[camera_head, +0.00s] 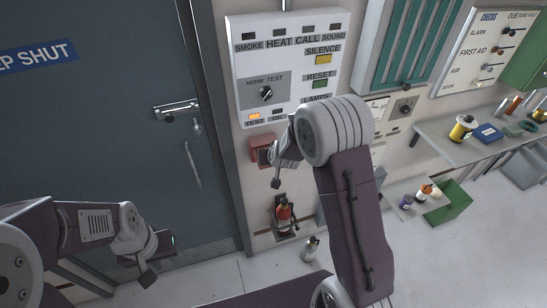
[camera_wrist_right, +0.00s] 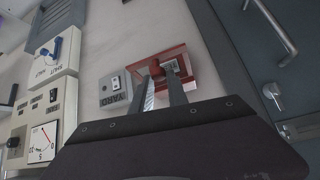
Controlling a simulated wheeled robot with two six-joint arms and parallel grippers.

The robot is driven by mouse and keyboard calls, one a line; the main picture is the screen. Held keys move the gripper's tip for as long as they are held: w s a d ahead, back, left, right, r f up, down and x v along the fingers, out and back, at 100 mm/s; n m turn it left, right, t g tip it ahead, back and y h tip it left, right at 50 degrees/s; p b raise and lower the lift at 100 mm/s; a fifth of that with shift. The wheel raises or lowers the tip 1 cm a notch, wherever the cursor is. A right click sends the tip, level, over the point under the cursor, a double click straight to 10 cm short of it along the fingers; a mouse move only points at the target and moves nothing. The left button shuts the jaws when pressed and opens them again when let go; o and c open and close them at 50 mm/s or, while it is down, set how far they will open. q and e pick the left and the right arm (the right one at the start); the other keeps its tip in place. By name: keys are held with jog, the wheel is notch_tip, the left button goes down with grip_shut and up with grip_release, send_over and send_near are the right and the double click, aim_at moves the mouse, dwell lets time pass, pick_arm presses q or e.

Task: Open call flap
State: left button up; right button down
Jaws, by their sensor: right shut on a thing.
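A small red box with a red flap (camera_head: 262,151) is on the wall below the white alarm panel, beside the door frame. It is the only thing here that looks like the call flap, and it also shows in the right wrist view (camera_wrist_right: 180,52). My right gripper (camera_head: 276,166) is at it, with both fingers (camera_wrist_right: 160,72) reaching to the small red knob on its front and shut on it. The fingers hide part of the box; how far the flap stands open I cannot tell. My left gripper (camera_head: 160,258) is open and empty, low in front of the door.
The alarm panel (camera_head: 290,65) is above. A small plate reading YARD (camera_wrist_right: 115,87) is beside the box.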

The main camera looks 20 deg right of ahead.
jog(key=shift+w+r, duration=0.25)
jog(key=shift+r, duration=0.05)
jog(key=c, duration=1.6)
grip_release()
jog(key=o, duration=0.3)
jog(key=shift+w, duration=0.1)
jog(key=shift+w+a+f, duration=0.15)
jog(key=shift+w+f, duration=0.05)
jog(key=shift+f, duration=0.1)
pick_arm(q)
jog(key=shift+w+a+r+p, duration=0.1)
jog(key=shift+w+r+p, duration=0.1)
jog(key=shift+r+p, duration=0.75)
pick_arm(e)
jog(key=v, duration=0.9)
